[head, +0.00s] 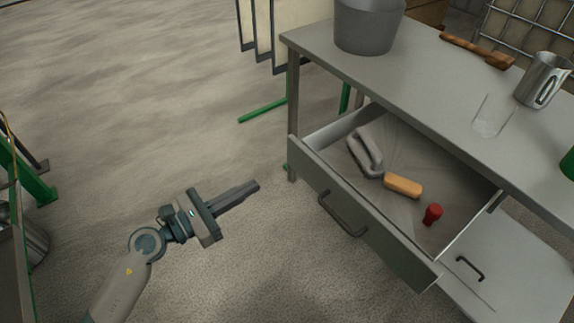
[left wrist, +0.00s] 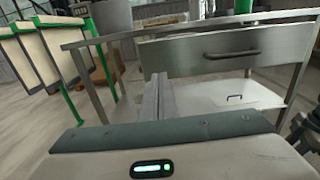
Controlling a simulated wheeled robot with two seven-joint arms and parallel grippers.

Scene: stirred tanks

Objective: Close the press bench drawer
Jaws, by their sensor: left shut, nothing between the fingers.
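The press bench drawer (head: 372,218) is pulled out of the grey metal bench (head: 425,82) in the head view. Its front panel has a dark bar handle (head: 342,214). Inside lie a grey looped object (head: 365,152), an orange-tan block (head: 403,185) and a small red object (head: 433,214). My left gripper (head: 256,185) is shut and empty, left of the drawer front and apart from it. In the left wrist view the drawer front (left wrist: 190,54) and handle (left wrist: 232,54) are ahead of my shut fingers (left wrist: 158,82).
On the bench top stand a grey bucket (head: 368,27), a wooden-handled brush (head: 478,50) and a metal jug (head: 543,80). A lower shelf or panel with a handle (head: 470,268) lies below the drawer. Green-footed racks stand behind.

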